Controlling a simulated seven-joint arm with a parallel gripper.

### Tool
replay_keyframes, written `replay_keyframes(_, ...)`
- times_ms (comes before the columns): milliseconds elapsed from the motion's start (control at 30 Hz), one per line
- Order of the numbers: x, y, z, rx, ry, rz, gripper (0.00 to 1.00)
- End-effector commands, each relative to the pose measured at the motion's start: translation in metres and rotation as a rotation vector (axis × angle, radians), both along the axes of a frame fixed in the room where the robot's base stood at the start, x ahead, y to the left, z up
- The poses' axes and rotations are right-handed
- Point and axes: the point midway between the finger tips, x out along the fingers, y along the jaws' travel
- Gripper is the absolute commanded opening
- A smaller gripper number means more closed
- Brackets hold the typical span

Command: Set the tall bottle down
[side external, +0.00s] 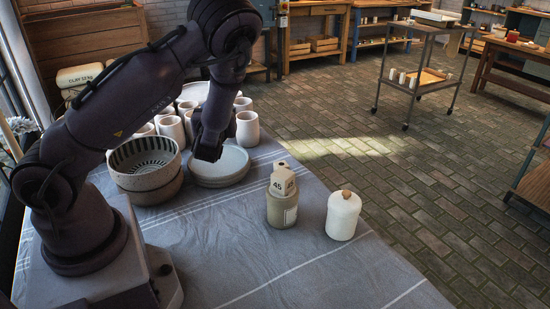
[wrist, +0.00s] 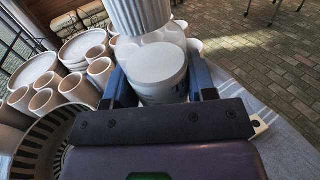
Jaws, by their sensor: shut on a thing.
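My gripper (wrist: 160,88) has its two blue fingers on either side of a white, round-topped container, the tall bottle (wrist: 157,66) of the task as far as I can tell. A ribbed white column (wrist: 140,15) shows above it in the wrist view, cut off by the frame's top; I cannot tell whether the two are one piece. In the side view my gripper (side external: 209,150) hangs beside the stacked plates (side external: 222,170), near the white cups. The held thing is hidden there by my arm, and whether its base touches anything is not visible.
Striped bowls (side external: 146,172) are stacked left of the plates. White cups (side external: 248,129) stand behind. A beige jar with a block marked 45 on top (side external: 282,207) and a white lidded jar (side external: 344,216) stand to the right. The front of the cloth-covered table (side external: 240,255) is clear.

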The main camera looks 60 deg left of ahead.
Motion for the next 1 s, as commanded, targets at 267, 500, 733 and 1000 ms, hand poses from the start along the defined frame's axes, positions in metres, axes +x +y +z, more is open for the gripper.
replay_keyframes(267, 0.042, -0.008, -0.004, 0.004, 0.002, -0.354, 0.18)
replay_keyframes(500, 0.066, -0.027, -0.016, 0.003, 0.001, -0.538, 0.18)
replay_keyframes(733, 0.107, -0.004, -0.036, 0.005, 0.0, -0.539, 0.18)
replay_keyframes(1000, 0.156, 0.024, -0.077, 0.001, 0.003, -0.539, 0.18)
